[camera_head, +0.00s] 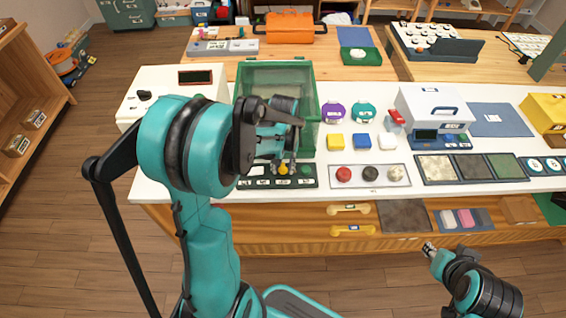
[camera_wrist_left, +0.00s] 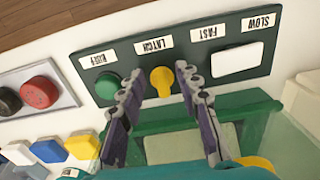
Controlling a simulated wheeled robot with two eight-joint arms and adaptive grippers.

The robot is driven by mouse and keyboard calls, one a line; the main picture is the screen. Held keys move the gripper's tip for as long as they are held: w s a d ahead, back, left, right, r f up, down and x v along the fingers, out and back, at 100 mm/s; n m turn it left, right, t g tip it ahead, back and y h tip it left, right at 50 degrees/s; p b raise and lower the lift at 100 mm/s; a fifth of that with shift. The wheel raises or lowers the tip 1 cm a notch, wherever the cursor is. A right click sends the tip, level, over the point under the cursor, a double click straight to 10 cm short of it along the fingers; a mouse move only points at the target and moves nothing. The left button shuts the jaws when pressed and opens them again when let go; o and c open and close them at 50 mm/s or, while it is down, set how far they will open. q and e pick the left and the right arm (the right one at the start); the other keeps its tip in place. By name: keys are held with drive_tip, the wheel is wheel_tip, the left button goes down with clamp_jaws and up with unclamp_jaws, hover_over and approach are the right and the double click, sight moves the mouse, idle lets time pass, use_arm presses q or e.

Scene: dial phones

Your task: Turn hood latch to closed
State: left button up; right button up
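The yellow latch knob (camera_wrist_left: 161,78) sits under the LATCH label on a dark green control panel (camera_wrist_left: 225,41). In the left wrist view its narrow end points down, towards the green hood. In the head view the knob (camera_head: 283,169) shows small at the panel's middle, below the clear green hood (camera_head: 245,72). My left gripper (camera_wrist_left: 160,75) is open, with one fingertip on each side of the knob; contact cannot be told. My left gripper (camera_head: 284,158) partly covers the hood's front in the head view. My right gripper (camera_head: 429,248) hangs before the counter; its opening is too small to tell.
A green button (camera_wrist_left: 107,86) and a white switch (camera_wrist_left: 238,60) flank the knob. A tray with red, black and white buttons (camera_head: 368,174) lies beside the panel. Yellow, blue and white blocks (camera_head: 361,141) stand behind it. Floor in front is clear.

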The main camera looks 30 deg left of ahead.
sight(283, 170)
use_arm(q)
wheel_tip(283, 170, up, 12)
idle(0.4)
idle(0.4)
drive_tip(key=s+d+m+t, duration=0.6)
drive_tip(key=s+d+t, duration=0.1)
drive_tip(key=s+d, duration=0.3)
drive_tip(key=shift+s+d+r, duration=0.25)
drive_tip(key=shift+s+d, duration=0.15)
drive_tip(key=shift+s, duration=0.05)
